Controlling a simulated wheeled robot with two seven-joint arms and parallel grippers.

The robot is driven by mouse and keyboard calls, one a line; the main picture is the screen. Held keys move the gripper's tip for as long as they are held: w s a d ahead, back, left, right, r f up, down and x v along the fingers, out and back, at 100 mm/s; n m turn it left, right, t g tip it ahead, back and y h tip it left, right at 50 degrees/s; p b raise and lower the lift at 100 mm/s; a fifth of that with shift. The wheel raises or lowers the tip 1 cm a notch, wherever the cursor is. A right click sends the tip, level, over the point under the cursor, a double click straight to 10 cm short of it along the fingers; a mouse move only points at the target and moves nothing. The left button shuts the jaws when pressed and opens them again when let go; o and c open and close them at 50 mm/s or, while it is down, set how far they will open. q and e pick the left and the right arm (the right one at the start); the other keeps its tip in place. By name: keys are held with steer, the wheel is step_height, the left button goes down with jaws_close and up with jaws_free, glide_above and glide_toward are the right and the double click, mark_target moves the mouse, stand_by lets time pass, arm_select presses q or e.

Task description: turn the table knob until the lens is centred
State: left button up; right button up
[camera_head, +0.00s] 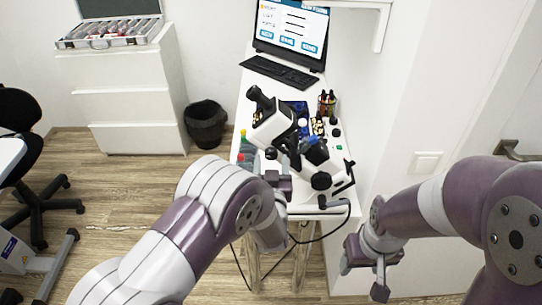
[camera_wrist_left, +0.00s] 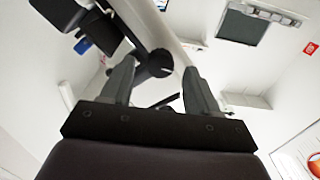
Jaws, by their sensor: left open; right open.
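A white and black optical instrument (camera_head: 272,128) stands on the narrow white table (camera_head: 246,92). Black round knobs show on it, one low at the right (camera_head: 321,181); I cannot tell which is the table knob. The lens cannot be made out. My left gripper (camera_head: 279,178) is at the near side of the instrument, open. In the left wrist view its two grey fingers (camera_wrist_left: 159,70) are apart, with a black round knob (camera_wrist_left: 160,62) showing beyond and between the tips; contact cannot be told. My right gripper (camera_head: 372,267) is open, low at the right, away from the instrument.
A laptop (camera_head: 290,25) and a black keyboard (camera_head: 279,73) are at the table's far end. A pen holder (camera_head: 327,104) stands beside the instrument. A dark cable (camera_head: 335,231) hangs at the near edge. A wall is close on the right. Open floor lies left, with a bin (camera_head: 206,124).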

arm_select(q)
steer(key=shift+w, duration=1.1)
